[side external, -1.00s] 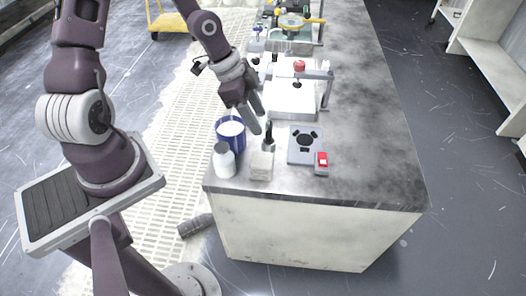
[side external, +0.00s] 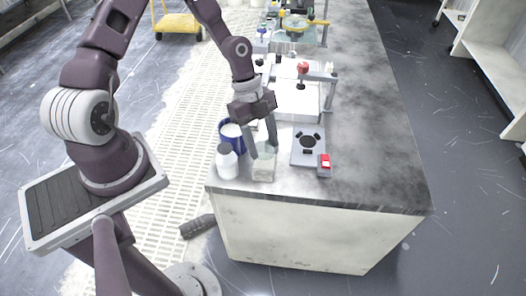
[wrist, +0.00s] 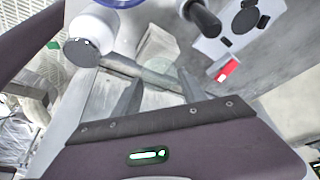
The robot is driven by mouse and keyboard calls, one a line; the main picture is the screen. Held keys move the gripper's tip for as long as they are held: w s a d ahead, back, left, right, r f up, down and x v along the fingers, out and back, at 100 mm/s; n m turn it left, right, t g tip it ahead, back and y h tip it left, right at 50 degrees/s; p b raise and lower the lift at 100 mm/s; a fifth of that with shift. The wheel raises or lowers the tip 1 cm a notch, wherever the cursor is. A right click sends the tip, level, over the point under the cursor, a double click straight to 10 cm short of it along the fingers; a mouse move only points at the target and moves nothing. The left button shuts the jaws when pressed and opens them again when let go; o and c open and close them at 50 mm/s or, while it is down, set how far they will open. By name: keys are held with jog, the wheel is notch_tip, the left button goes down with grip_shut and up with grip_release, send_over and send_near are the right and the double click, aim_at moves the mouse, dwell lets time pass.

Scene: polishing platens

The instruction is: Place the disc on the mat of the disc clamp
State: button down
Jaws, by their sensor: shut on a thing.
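My gripper (side external: 262,149) points down at the pale block-shaped holder (side external: 263,170) near the table's front left corner. The disc clamp (side external: 298,160) is a grey plate just right of the holder. Its round black mat (side external: 307,141) is bare, with dark pads around it and a red switch (side external: 324,160) at the front.
A white bottle (side external: 227,162) and a blue-rimmed cup (side external: 232,138) stand close left of the holder. A black handle (wrist: 203,18) rises between holder and clamp. Behind is a white machine (side external: 292,103) with a red knob (side external: 303,67). The table's right side is clear.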

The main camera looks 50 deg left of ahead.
aim_at(261, 145)
jog(key=shift+f, duration=1.55)
jog(key=shift+f, duration=0.1)
jog(key=c, duration=0.6)
grip_release()
jog(key=shift+c, duration=0.2)
